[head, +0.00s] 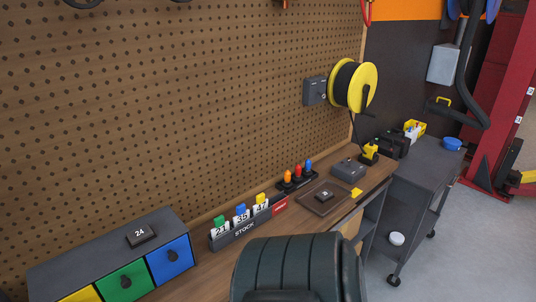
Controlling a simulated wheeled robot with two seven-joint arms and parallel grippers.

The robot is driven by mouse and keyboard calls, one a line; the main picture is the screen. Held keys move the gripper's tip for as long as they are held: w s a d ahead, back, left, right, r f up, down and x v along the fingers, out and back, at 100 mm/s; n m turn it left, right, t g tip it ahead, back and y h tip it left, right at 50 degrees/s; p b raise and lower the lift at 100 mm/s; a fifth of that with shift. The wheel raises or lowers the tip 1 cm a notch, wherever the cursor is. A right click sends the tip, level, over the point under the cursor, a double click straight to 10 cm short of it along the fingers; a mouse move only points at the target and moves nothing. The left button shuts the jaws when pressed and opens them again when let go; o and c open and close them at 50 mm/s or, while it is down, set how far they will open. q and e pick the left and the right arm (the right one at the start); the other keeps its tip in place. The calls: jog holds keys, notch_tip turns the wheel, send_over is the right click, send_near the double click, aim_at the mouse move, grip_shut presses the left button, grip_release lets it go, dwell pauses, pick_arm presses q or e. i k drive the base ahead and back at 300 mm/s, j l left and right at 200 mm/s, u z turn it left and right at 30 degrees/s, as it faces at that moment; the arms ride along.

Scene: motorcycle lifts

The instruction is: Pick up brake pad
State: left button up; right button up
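I cannot tell for certain which object is the brake pad. A small dark block marked 24 (141,234) lies on top of the grey drawer unit at the lower left. Another small dark piece with a pale label (323,196) lies on a brown tray (338,206) farther along the bench. Neither is held. Neither of my grippers is in view.
A dark, ribbed, rounded shape (290,266) hides the bench's near middle. The drawer unit (98,258) has yellow, green and blue fronts. A grey cart (425,168) stands right.

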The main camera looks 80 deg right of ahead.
aim_at(324, 195)
jog(key=z, duration=0.45)
jog(key=k+l+z, duration=0.1)
jog(key=z, duration=0.35)
jog(key=l+z, duration=0.1)
jog(key=z, duration=0.35)
jog(key=l+z, duration=0.1)
jog(key=z, duration=0.35)
jog(key=l+z, duration=0.1)
jog(key=z, duration=0.35)
jog(key=l+z, duration=0.1)
jog(key=z, duration=0.35)
